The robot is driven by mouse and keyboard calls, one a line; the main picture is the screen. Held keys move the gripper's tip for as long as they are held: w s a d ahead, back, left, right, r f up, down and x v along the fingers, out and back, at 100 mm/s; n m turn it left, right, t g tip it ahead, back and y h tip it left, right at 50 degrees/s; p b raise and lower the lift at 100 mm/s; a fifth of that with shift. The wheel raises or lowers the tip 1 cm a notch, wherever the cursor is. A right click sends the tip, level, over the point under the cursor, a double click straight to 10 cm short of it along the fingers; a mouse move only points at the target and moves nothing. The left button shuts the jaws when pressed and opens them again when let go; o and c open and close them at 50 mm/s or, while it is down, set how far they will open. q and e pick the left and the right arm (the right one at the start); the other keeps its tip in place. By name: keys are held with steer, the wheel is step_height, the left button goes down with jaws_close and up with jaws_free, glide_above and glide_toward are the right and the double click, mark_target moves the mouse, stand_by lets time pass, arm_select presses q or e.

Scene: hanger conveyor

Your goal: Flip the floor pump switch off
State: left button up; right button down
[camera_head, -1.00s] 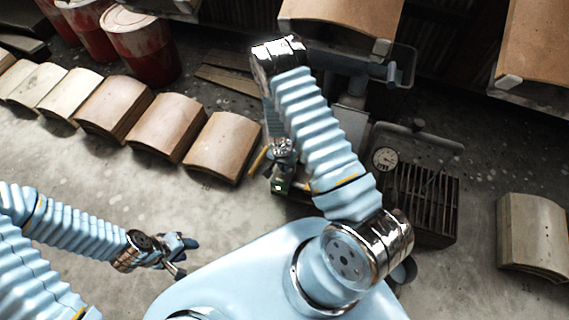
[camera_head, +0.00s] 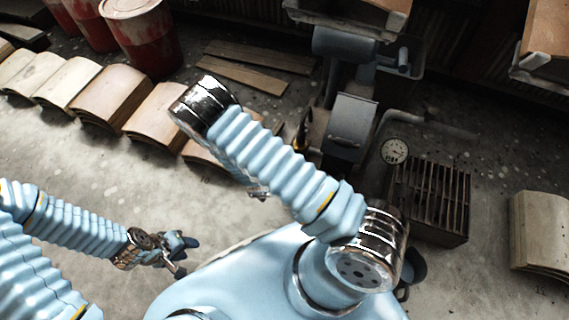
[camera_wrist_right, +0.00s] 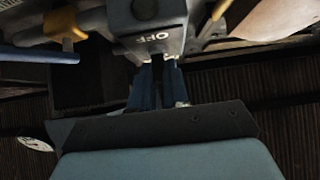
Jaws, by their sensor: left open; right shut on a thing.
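A grey switch box with the word OFF (camera_wrist_right: 155,36) and a round dark knob is close up in the right wrist view. My right gripper (camera_wrist_right: 160,84) is at its lower edge, with its two fingers close together. They are shut on a small part there, seemingly the switch lever, which the fingers mostly hide. In the head view, my right arm covers most of this hand and its contact with the switch. My left gripper (camera_head: 180,256) is open and empty over the bare floor at lower left, away from the switch.
A grey machine housing (camera_head: 351,127), a round gauge (camera_head: 394,151) and a slatted metal crate (camera_head: 440,200) stand beyond my right arm. Curved tile stacks (camera_head: 110,95) and red drums (camera_head: 141,35) line the left. Yellow handles (camera_wrist_right: 64,24) flank the switch box.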

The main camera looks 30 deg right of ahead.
stand_by(0.3)
steer(key=c, duration=1.1)
jaws_free()
steer(key=shift+f, duration=0.1)
steer(key=shift+a, duration=0.1)
steer(key=p+v, duration=0.1)
steer(key=v, duration=0.6)
steer(key=p+v, duration=0.1)
steer(key=v, duration=0.6)
steer(key=shift+s+f, duration=0.2)
